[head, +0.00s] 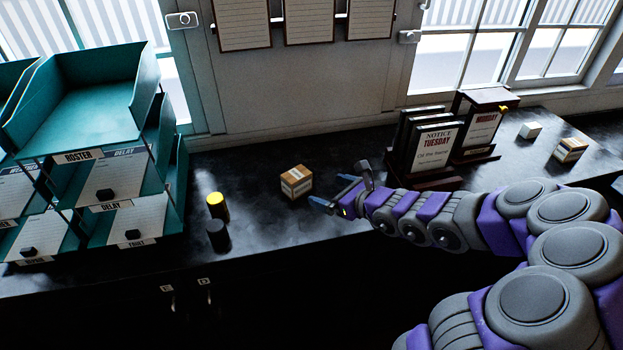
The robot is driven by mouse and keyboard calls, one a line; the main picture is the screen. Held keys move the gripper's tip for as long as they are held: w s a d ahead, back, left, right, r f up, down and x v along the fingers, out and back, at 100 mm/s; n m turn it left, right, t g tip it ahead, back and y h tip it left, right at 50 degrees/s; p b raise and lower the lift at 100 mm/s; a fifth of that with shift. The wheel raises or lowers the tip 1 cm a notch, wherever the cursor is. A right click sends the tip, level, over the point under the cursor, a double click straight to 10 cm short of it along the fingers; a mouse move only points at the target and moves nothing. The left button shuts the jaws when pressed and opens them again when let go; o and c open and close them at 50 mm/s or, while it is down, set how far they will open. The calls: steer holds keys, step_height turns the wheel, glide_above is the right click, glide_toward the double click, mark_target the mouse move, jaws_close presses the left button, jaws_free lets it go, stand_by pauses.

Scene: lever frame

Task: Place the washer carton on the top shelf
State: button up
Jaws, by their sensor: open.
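A small brown carton with a pale printed label (296,182) sits on the dark counter near the middle of the head view; its print is too small to read, so I cannot confirm it is the washer carton. My gripper (336,192) is open and empty, just right of this carton and apart from it. Its blue-tipped fingers point left toward the carton. A teal shelf unit stands at the left. Its top shelf (95,105) is an open tray above a "ROSTER" label, and its visible floor looks bare.
A yellow-topped cylinder (217,206) and a black cylinder (218,236) stand between shelf unit and carton. Notice stands (433,150) rise behind my arm. A white box (530,130) and a brown-and-white box (570,150) sit at the far right. Counter behind the carton is clear.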

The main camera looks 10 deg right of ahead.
steer(key=d+f+m, duration=0.1)
steer(key=b, duration=0.1)
glide_toward(301, 177)
steer(key=shift+h, duration=0.3)
steer(key=x, duration=0.2)
steer(key=f+x, duration=0.1)
steer(key=x, duration=0.3)
steer(key=shift+f, duration=0.25)
steer(key=shift+w+a, duration=0.5)
steer(key=shift+w, duration=0.1)
steer(key=shift+r+x, duration=0.25)
steer(key=shift+x, duration=0.85)
steer(key=shift+r+x, duration=0.25)
steer(key=shift+x, duration=0.8)
steer(key=shift+w+a, duration=0.1)
steer(key=shift+w, duration=0.05)
steer(key=shift+c, duration=0.4)
steer(key=c, duration=1.1)
